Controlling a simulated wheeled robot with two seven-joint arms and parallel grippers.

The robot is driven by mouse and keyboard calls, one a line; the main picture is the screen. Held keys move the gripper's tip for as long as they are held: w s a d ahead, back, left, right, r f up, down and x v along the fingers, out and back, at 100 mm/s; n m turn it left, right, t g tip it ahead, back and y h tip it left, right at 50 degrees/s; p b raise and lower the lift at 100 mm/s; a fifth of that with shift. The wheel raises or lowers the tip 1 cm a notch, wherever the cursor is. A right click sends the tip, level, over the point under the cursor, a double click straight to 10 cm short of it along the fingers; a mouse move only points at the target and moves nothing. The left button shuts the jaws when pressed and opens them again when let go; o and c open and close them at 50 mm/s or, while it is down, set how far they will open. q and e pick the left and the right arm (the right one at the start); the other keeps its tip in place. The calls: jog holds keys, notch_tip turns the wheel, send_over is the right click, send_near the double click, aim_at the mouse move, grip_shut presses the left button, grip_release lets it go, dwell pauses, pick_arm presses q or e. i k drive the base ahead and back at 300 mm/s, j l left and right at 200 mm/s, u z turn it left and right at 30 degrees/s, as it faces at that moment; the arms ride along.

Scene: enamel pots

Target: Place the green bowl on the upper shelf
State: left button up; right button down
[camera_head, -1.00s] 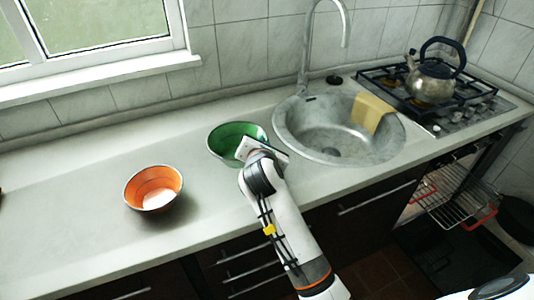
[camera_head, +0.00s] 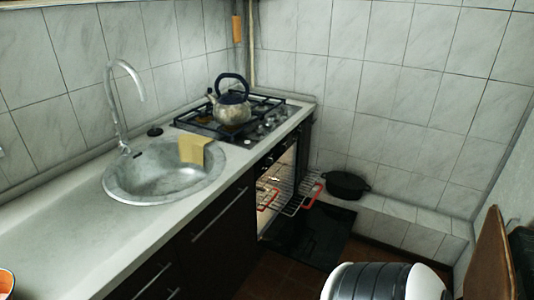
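The green bowl is not in view, and the counter (camera_head: 70,225) left of the sink, where it stood before, is bare. Neither gripper is in view; only a white and black part of my own arm shows at the bottom right. Wire racks (camera_head: 297,192) with red edges stick out of the open oven below the stove, at different heights. I cannot tell whether one of them is the upper shelf.
The sink (camera_head: 118,190) has a tall tap and a yellow cloth (camera_head: 193,149) over its rim. A kettle (camera_head: 231,109) stands on the gas stove (camera_head: 270,122). The dark oven door (camera_head: 312,232) hangs open. A black pot (camera_head: 346,186) stands on a low ledge. An orange bowl (camera_head: 5,284) is cut off at the left edge.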

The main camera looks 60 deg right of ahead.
aim_at(279, 182)
jog(key=l+z, duration=0.1)
jog(key=l, duration=0.35)
jog(key=i+l, duration=0.15)
jog(key=l, duration=0.35)
jog(key=l+z, duration=0.15)
jog(key=l, duration=0.3)
jog(key=i+l, duration=0.15)
jog(key=l, duration=0.3)
jog(key=i+l+z, duration=0.15)
jog(key=l, duration=0.3)
jog(key=k, duration=0.05)
